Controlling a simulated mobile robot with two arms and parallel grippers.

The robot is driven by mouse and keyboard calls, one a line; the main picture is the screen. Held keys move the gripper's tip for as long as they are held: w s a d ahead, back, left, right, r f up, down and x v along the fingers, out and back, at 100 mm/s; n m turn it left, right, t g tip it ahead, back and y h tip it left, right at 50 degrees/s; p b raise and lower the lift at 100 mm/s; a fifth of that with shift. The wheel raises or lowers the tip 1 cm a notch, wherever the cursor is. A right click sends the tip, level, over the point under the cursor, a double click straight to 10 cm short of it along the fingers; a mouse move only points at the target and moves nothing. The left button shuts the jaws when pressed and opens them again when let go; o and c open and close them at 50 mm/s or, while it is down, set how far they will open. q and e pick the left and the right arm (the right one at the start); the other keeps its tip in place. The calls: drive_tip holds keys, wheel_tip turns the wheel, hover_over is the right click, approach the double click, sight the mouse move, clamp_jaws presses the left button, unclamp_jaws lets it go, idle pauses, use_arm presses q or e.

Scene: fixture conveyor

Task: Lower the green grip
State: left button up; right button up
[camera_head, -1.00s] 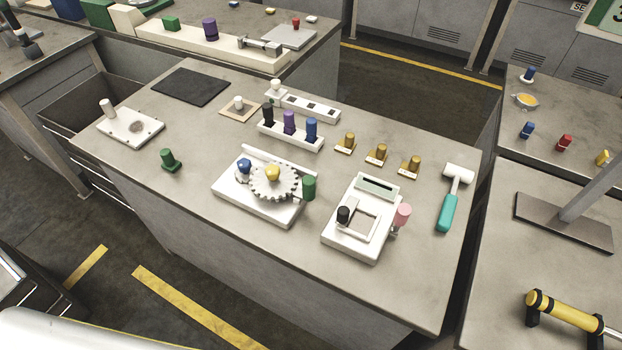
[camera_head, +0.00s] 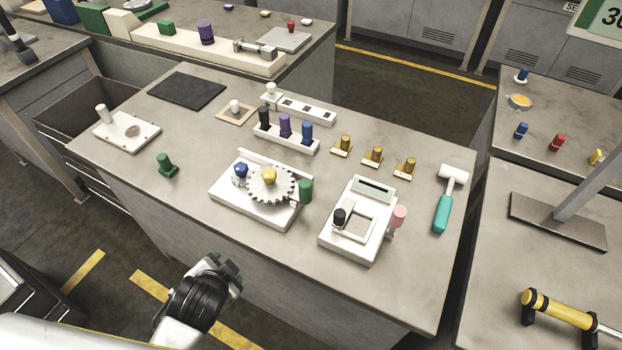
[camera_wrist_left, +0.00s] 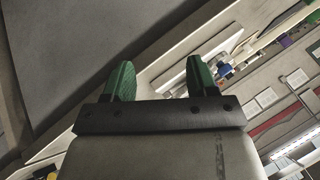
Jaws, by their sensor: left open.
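A green cylindrical grip (camera_head: 305,190) stands at the right side of the white gear fixture (camera_head: 228,197), beside the toothed wheel (camera_head: 270,184). A separate green knob on a small base (camera_head: 166,165) stands on the table to the left. I cannot tell from the pictures alone which one the task names. My left gripper (camera_head: 229,268) is in front of the table's near edge, apart from both green pieces. In the left wrist view its green-padded fingers (camera_wrist_left: 160,78) are spread with nothing between them. My right gripper is not in view.
A white device (camera_head: 368,247) with black and pink knobs stands right of the gear fixture. A teal-handled hammer (camera_head: 443,214) lies near the right edge. A rack (camera_head: 286,139) with black, purple and blue pegs stands behind. The table's front left is clear.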

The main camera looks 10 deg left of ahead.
use_arm(q)
drive_tip(key=w+r+m+t, duration=0.4)
drive_tip(key=w+m+t, duration=0.1)
drive_tip(key=w+m, duration=0.3)
drive_tip(key=m+t+h, duration=0.1)
drive_tip(key=m+h, duration=1.1)
drive_tip(key=m, duration=1.6)
approach(310, 181)
drive_tip(key=f, duration=0.1)
drive_tip(key=p+x, duration=0.2)
drive_tip(key=x, duration=0.9)
drive_tip(key=shift+w+a+r, duration=0.1)
drive_tip(key=shift+a, duration=0.1)
clamp_jaws()
